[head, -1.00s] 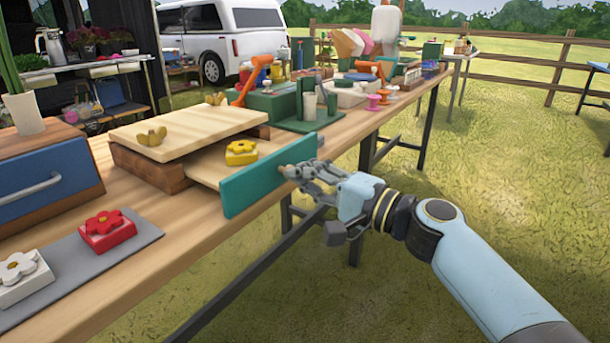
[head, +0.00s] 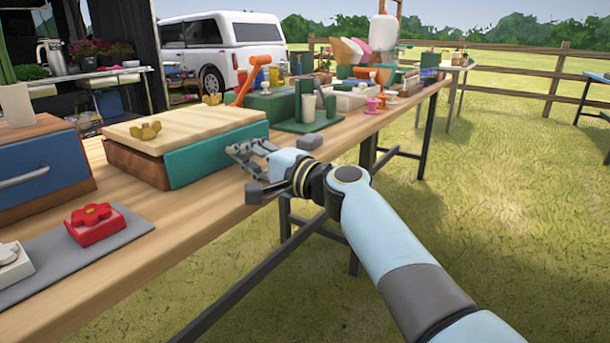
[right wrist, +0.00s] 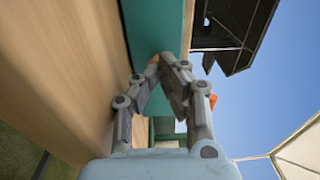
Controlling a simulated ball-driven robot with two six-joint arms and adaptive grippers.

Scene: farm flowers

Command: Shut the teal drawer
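The teal drawer (head: 215,154) sits in the wooden box (head: 137,165) under a pale lid (head: 190,126). Its teal front lies against the box face, with no drawer interior showing. My right gripper (head: 236,150) is at the right part of the teal front; its fingertips look at or very near the panel. In the right wrist view the fingertips (right wrist: 162,58) meet, shut with nothing between them, over the teal panel (right wrist: 152,35). Whether they touch it I cannot tell for sure. My left gripper is not in view.
A blue-fronted drawer box (head: 40,170) stands at the left. A green tray with cylinders (head: 310,122) stands behind my gripper.

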